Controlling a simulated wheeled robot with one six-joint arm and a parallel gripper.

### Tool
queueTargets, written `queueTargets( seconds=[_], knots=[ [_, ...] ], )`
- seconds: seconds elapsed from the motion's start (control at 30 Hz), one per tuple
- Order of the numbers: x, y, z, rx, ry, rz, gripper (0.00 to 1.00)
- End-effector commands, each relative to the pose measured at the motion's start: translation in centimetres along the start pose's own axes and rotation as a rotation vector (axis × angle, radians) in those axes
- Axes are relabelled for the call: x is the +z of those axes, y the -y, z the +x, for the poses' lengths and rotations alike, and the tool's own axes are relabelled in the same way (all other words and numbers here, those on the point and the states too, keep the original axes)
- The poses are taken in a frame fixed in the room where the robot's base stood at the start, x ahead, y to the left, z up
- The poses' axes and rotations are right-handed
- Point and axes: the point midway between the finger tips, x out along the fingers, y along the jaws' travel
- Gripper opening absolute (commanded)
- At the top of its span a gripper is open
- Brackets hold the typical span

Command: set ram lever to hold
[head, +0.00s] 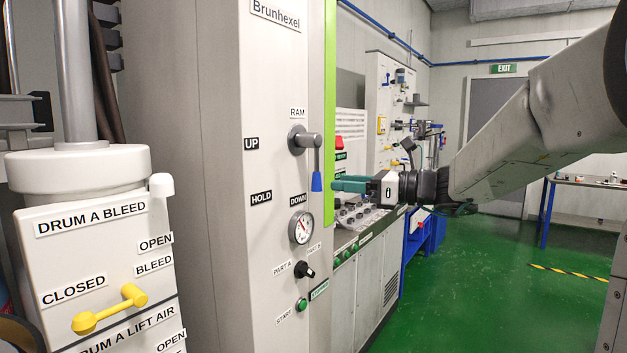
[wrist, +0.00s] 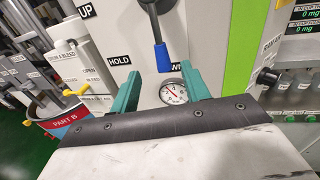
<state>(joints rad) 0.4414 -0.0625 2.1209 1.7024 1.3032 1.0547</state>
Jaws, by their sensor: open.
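The ram lever (head: 317,168) is a grey pivot and arm with a blue grip on the pale machine panel, under the RAM label (head: 297,113). It points down, toward the side of the DOWN label (head: 298,200); the HOLD label (head: 261,198) is farther left. My gripper (head: 334,185) has teal fingers and is open and empty, just right of the blue grip in the head view. In the wrist view my gripper (wrist: 161,76) has its fingers either side of the line of the blue lever (wrist: 160,52). Contact is not visible.
A pressure gauge (head: 301,227) sits below the lever, with a black selector knob (head: 304,270) and a green start button (head: 301,304) lower down. A yellow bleed valve handle (head: 110,309) is at left. A green panel edge (head: 330,110) runs beside the lever.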

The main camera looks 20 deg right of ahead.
Motion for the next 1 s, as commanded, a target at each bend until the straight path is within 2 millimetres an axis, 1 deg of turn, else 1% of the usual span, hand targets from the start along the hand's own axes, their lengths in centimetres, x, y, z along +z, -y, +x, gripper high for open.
queueTargets(
  seconds=[0.03, 0.13, 0.3, 0.5, 0.63, 0.87, 0.9, 0.97, 1.0],
  knots=[
    [0.1, 0.4, 0.3, -0.007, 0.011, 0.012, 0.46],
    [0.2, 0.4, 1.4, -0.008, 0.015, 0.017, 0.46],
    [0.2, 0.3, 4.3, -0.005, 0.013, 0.016, 0.46],
    [0.2, 0.3, 6.9, -0.005, 0.012, 0.015, 0.46],
    [0.3, 0.4, 7.6, -0.007, 0.013, 0.014, 0.46],
    [0.3, 0.4, 7.7, -0.008, 0.012, 0.013, 0.46],
    [0.3, 0.4, 7.7, -0.008, 0.012, 0.013, 0.44],
    [0.3, 0.4, 7.7, -0.008, 0.012, 0.013, 0.27],
    [0.3, 0.4, 7.7, -0.008, 0.012, 0.013, 0.16]
  ],
)
